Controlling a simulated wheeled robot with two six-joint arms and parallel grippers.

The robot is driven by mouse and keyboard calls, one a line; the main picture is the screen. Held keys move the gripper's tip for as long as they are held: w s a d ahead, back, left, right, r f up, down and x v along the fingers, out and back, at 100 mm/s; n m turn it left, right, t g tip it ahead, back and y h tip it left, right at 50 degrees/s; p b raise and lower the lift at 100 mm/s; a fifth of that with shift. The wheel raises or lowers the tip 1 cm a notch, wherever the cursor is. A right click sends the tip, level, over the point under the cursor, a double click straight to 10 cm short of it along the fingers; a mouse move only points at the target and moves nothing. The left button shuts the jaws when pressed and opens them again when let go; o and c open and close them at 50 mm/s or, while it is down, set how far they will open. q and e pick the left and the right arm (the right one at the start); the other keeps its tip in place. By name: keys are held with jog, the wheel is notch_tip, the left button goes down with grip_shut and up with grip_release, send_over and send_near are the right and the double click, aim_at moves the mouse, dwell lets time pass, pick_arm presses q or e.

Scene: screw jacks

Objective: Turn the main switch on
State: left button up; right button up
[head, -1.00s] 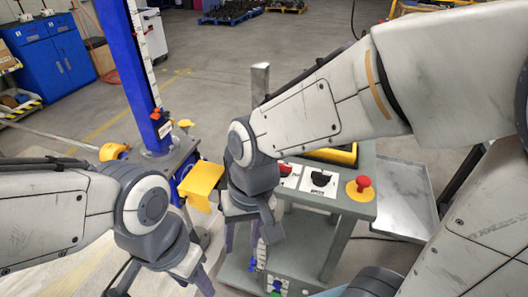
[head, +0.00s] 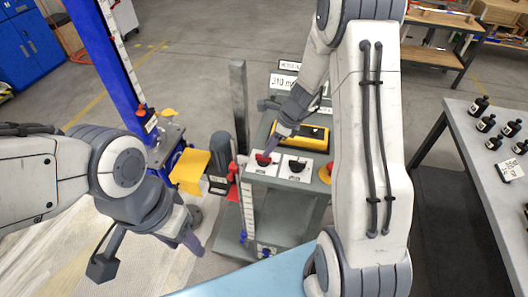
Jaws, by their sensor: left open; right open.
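The red rotary switch (head: 263,158), which looks like the main switch, sits on a white plate on the grey control bench (head: 283,182). Beside it is a white plate with a black knob (head: 296,166). My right gripper (head: 269,148) points down at the red switch, its fingertips just above or at it; I cannot tell whether they touch. It is open, and its fingers partly cover the switch. The switch's position mark is too small to read. My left gripper (head: 190,240) is open and empty, low at the left, away from the bench.
A yellow-and-black device (head: 314,135) lies behind the switches. A yellow-based button (head: 325,173) is partly hidden by my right arm. A blue column (head: 110,70), a yellow bracket (head: 190,170) and a grey post (head: 239,105) stand left. A table with black bottles (head: 486,124) is at right.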

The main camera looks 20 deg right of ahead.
aim_at(264, 159)
jog(key=x, duration=0.4)
jog(key=shift+w+a+f, duration=0.15)
jog(key=shift+a+f, duration=0.05)
jog(key=shift+f, duration=0.15)
jog(key=shift+c, duration=0.3)
grip_shut()
